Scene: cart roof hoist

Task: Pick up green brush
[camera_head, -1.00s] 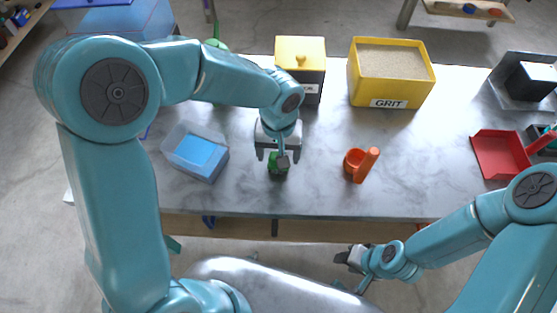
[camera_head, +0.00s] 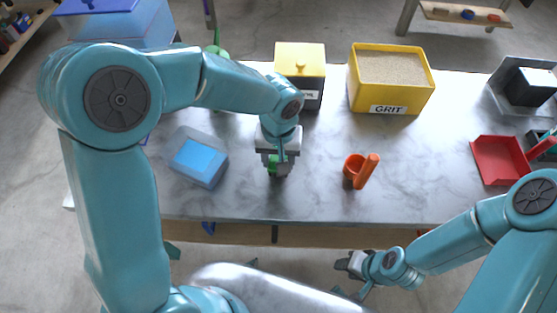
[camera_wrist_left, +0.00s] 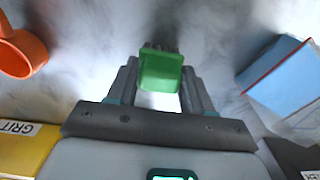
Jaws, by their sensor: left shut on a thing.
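The green brush (camera_head: 272,165) is between the fingers of my left gripper (camera_head: 278,168), over the front part of the grey marbled table. In the left wrist view the brush (camera_wrist_left: 160,70) shows as a green block with dark bristles at its far edge, with the fingers of my left gripper (camera_wrist_left: 162,85) on either side. The left gripper is shut on it. I cannot tell whether the brush touches the table. My right gripper (camera_head: 352,264) is low in front of the table, away from the brush; its jaw opening is unclear.
A clear tub with blue contents (camera_head: 200,160) stands left of the brush, an orange cup-like scoop (camera_head: 355,168) right. Behind are a yellow-lidded dark box (camera_head: 300,60) and a yellow GRIT bin (camera_head: 385,107). A red dustpan (camera_head: 497,158) lies far right. The table between scoop and dustpan is clear.

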